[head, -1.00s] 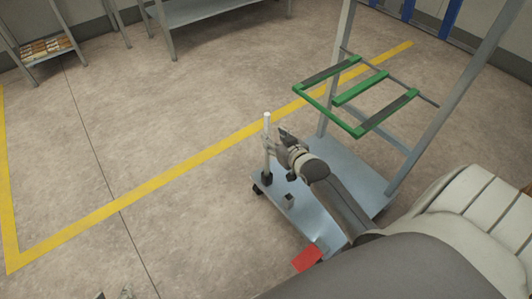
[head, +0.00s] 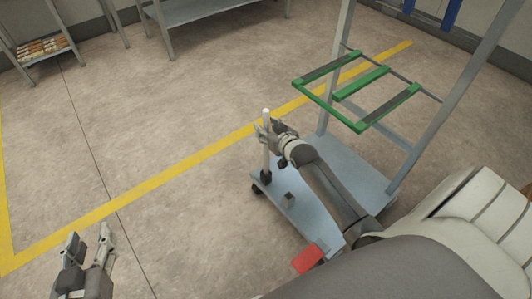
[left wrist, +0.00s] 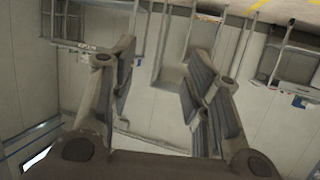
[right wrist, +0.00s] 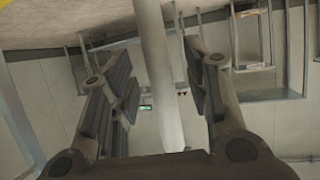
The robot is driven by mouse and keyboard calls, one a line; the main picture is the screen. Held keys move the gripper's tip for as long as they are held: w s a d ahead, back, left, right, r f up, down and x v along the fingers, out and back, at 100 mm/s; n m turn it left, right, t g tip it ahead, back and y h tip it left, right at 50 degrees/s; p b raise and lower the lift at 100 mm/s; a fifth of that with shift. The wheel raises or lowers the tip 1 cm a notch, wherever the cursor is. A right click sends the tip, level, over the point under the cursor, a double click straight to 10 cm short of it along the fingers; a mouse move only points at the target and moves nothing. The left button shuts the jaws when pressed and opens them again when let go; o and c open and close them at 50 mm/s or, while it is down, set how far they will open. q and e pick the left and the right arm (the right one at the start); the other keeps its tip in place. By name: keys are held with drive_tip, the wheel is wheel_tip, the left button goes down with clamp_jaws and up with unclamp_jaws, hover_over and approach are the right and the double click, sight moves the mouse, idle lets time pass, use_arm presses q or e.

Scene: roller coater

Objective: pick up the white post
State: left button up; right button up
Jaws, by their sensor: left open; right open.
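The white post (head: 266,160) stands upright at the left corner of the grey cart (head: 310,217), its foot in a dark socket. My right gripper (head: 264,128) is at the upper part of the post, with its fingers open on either side of it. In the right wrist view the post (right wrist: 157,75) runs between the two open fingers (right wrist: 160,90), with a gap visible at each side. My left gripper (head: 88,238) is open and empty over the floor at the lower left; the left wrist view shows nothing between its fingers (left wrist: 158,85).
The cart carries a tall frame with green bars (head: 360,88) to the right of the post. A red piece (head: 308,258) is at its near edge. A yellow line (head: 180,168) crosses the floor. Shelves (head: 205,12) stand at the back; the left floor is clear.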

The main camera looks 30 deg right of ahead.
use_arm(q)
drive_tip(key=shift+w+d+r+t+h, duration=0.15)
drive_tip(key=shift+w+r+t, duration=0.1)
drive_tip(key=shift+r+t, duration=0.25)
drive_tip(key=shift+w+d+r+t+h, duration=0.2)
drive_tip(key=shift+r+t, duration=0.1)
drive_tip(key=shift+r, duration=0.4)
use_arm(e)
drive_tip(key=shift+w+f, duration=0.2)
drive_tip(key=shift+w, duration=0.4)
clamp_jaws()
